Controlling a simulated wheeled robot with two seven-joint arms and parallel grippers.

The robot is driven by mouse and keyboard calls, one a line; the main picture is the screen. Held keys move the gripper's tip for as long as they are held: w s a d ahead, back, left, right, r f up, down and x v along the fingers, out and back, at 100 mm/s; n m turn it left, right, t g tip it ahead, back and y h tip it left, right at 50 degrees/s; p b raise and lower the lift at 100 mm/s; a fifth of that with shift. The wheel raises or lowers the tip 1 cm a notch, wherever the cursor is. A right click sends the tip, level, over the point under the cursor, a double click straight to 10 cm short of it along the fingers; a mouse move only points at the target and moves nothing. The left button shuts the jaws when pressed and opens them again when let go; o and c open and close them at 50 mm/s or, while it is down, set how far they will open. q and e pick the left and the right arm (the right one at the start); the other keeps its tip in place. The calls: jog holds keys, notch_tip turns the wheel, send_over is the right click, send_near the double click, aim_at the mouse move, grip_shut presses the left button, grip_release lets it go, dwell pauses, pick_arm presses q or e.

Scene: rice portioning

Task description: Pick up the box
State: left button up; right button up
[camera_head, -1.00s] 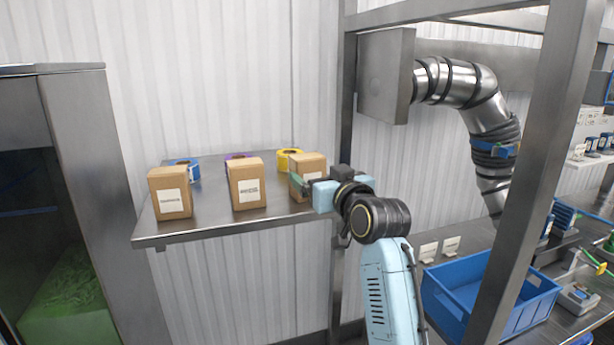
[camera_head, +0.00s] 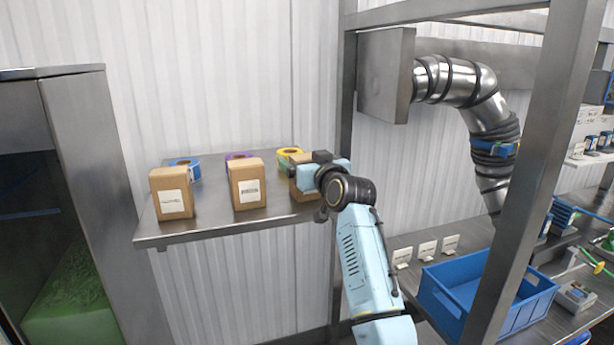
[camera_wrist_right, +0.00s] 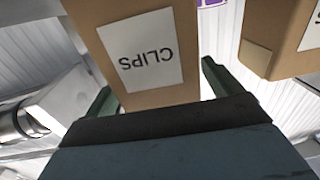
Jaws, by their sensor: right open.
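Three brown cardboard boxes with white labels stand upright on a steel shelf (camera_head: 215,226): a left box (camera_head: 171,183), a middle box (camera_head: 250,172) and a right box (camera_head: 304,196). My right gripper (camera_head: 291,165) is at the upper part of the right box and partly hides it. In the right wrist view, the box labelled CLIPS (camera_wrist_right: 185,88) appears upside down between the spread fingers of my right gripper (camera_wrist_right: 157,85). My left gripper is not in view.
A steel post (camera_head: 348,120) rises beside the shelf's right end. A blue crate (camera_head: 490,288) is at lower right. Another box (camera_wrist_right: 262,38) is close by in the wrist view.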

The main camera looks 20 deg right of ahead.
jog(key=shift+c, duration=0.3)
jog(key=c, duration=1.1)
